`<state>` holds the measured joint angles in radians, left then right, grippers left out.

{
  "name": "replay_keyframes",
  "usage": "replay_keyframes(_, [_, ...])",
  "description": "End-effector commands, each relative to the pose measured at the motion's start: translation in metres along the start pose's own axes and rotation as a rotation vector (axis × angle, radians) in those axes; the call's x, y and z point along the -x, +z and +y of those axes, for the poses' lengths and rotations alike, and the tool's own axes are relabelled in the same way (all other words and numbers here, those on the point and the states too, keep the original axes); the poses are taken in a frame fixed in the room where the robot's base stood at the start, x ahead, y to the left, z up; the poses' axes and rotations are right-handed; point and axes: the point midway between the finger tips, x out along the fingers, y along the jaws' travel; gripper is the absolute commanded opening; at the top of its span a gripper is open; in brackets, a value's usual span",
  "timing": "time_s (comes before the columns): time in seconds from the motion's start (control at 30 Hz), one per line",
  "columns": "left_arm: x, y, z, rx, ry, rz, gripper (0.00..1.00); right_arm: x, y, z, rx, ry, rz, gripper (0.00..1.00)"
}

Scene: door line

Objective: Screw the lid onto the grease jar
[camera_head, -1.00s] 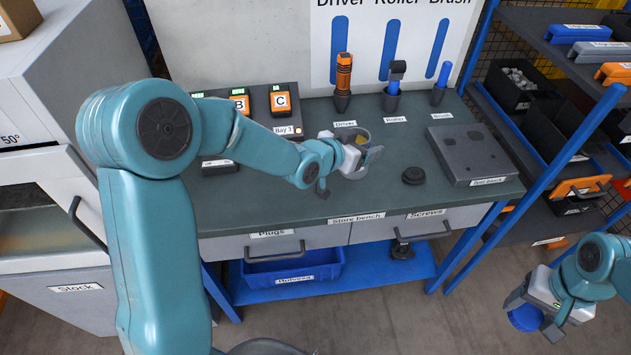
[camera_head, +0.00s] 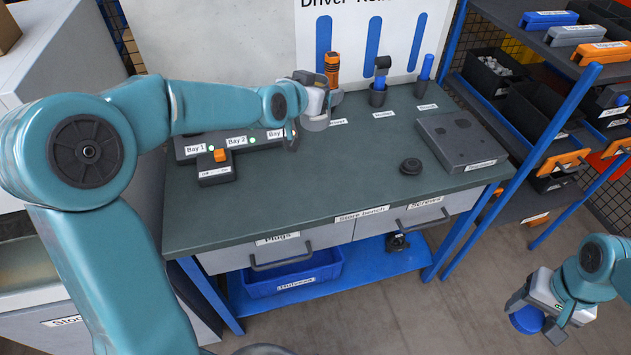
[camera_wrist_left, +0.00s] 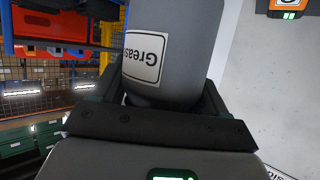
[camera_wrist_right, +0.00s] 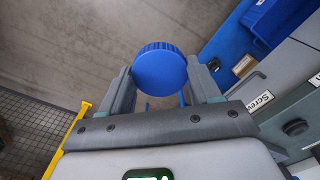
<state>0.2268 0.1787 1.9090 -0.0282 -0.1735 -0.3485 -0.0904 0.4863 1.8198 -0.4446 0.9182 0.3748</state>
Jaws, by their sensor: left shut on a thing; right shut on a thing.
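The grease jar (camera_wrist_left: 185,60) is a grey cylinder with a white label, seen close up in the left wrist view. My left gripper (camera_head: 318,98) is shut on it, above the back of the bench; the jar's mouth is out of the left wrist view. The lid (camera_wrist_right: 160,68) is a round blue cap with a ribbed rim. My right gripper (camera_head: 537,316) is shut on the lid (camera_head: 527,319), off the bench at the lower right of the head view. Jar and lid are well apart.
The bench (camera_head: 340,185) is clear in the middle. A small black round part (camera_head: 410,166) and a grey test block (camera_head: 468,142) stand at its right. Behind are an orange-handled driver (camera_head: 332,68), a roller (camera_head: 380,75) and a brush (camera_head: 425,75). Shelves (camera_head: 545,60) stand at right.

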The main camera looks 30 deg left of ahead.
Motion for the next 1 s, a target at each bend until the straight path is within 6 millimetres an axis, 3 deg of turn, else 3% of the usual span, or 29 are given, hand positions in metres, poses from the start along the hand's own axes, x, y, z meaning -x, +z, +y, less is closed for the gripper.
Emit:
replay_keyframes(0.27, [-0.004, 0.005, 0.001, 0.0, -0.002, 0.0, 0.19, -0.001, -0.002, 0.001, 0.001, 0.0, -0.001, 0.35])
replay_keyframes(0.8, [-0.054, 0.128, 0.001, 0.001, 0.003, -0.002, 0.19, 0.009, 0.001, 0.0, -0.003, 0.0, 0.0, 0.35])
replay_keyframes(1.0, [-0.063, 0.148, 0.001, -0.001, 0.003, 0.002, 0.19, 0.01, 0.001, 0.0, -0.003, 0.0, 0.0, 0.35])
